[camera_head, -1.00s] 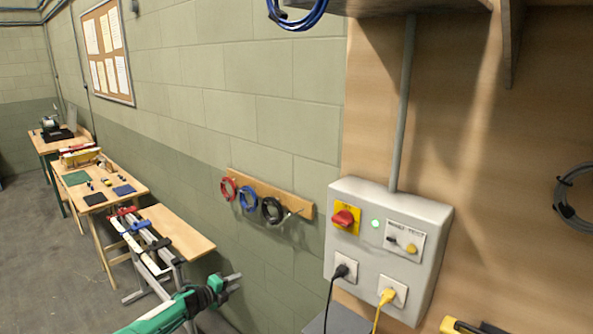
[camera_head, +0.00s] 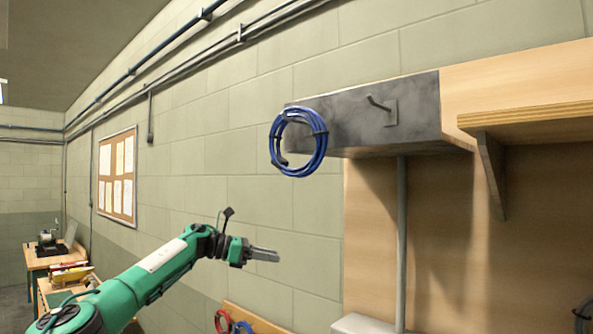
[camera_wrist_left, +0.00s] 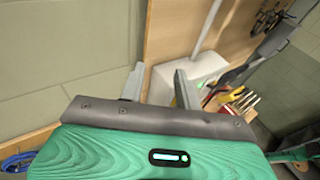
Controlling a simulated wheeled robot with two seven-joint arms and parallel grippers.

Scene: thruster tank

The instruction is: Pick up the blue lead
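The blue lead (camera_head: 321,150) is a coil hanging at the left end of a dark grey shelf front, high on the wall. My left gripper (camera_head: 266,255) is below it and a little to its left in the picture, clearly apart from it, with fingers pointing right. In the left wrist view the two fingers (camera_wrist_left: 160,86) stand apart with nothing between them, so it is open. That view does not show the hanging coil. My right gripper is not in view.
An empty hook (camera_head: 379,103) is on the dark grey shelf front (camera_head: 415,110). A wooden shelf (camera_head: 530,117) juts out at the right. Red and blue coils (camera_head: 222,321) hang on a low wall rack. A grey conduit (camera_head: 401,240) runs down the panel.

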